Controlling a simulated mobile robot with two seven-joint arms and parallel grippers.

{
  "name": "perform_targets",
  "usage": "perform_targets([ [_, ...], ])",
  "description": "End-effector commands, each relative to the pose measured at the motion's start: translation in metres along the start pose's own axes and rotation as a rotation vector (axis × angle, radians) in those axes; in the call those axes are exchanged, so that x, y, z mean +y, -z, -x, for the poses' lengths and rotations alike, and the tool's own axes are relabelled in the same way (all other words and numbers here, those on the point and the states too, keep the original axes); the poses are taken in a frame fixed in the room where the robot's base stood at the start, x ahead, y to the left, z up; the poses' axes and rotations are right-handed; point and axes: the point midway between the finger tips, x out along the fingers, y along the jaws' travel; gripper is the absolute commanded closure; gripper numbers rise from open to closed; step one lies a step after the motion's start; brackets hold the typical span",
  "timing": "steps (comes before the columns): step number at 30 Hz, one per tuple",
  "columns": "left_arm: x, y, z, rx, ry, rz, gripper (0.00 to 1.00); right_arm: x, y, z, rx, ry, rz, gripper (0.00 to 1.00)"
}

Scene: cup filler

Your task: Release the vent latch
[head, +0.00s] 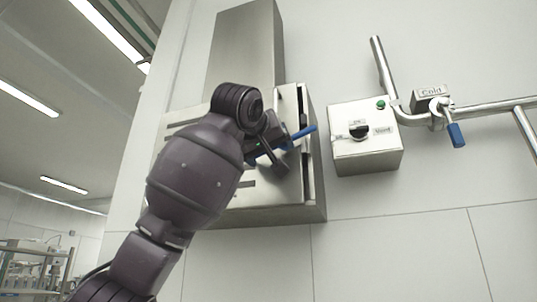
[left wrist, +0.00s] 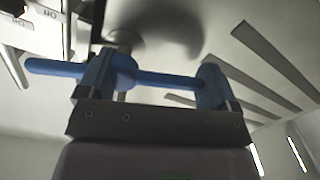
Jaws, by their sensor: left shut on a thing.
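The vent latch shows as a blue handle (head: 305,132) on the front of a steel vent box (head: 315,180) on the wall. Its free end sticks out to the upper right past my left gripper (head: 277,150). In the left wrist view the blue handle (left wrist: 55,67) runs across in front of my left gripper (left wrist: 157,90), with a grey round mount behind it. My left gripper is shut on the handle. My wrist hides part of the latch in the head view. My right gripper is in neither view.
A switch box (head: 365,155) with a black knob and a green button is on the wall to the right. Pipes (head: 480,108) and a blue-handled valve labelled "Cold" (head: 455,134) are further right. The wall below is clear. Shelving (head: 35,265) stands far left.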

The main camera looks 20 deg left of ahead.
Motion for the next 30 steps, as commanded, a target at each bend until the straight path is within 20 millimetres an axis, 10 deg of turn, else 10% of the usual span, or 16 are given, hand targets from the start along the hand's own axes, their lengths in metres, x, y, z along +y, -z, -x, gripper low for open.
perform_targets([
  [30, 0.008, -0.025, 0.0, -0.001, 0.001, 0.719, 0.58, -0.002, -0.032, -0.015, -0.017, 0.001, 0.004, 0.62],
])
